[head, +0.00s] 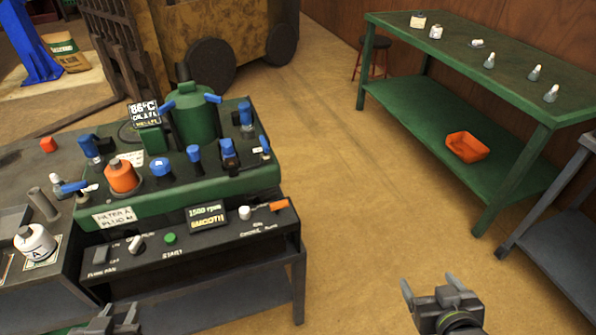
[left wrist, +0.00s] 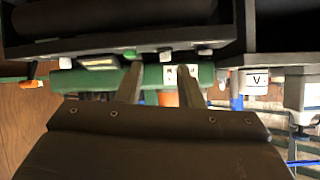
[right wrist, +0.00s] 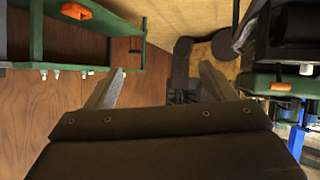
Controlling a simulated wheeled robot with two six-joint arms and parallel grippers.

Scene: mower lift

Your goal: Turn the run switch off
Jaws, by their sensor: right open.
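The black control panel (head: 215,243) fronts the green engine bench. It carries a grey switch (head: 100,256), a white lever (head: 136,245), a green start button (head: 170,238), a white knob (head: 244,213) and an orange switch (head: 278,206). The labels are too small to tell surely which is the run switch. A display (head: 206,215) reads 1500 rpm, SMOOTH. My left gripper (head: 112,318) is open and empty at the bottom edge, in front of the panel and apart from it; its spread fingers show in the left wrist view (left wrist: 160,85). My right gripper (head: 430,292) is open and empty over the floor.
On the bench stand an orange filter (head: 121,177), a green tank (head: 193,115) and several blue-topped parts. A white bottle (head: 35,243) stands on the left bench. A green table (head: 450,95) with an orange tray (head: 467,147) is at right. The floor between is clear.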

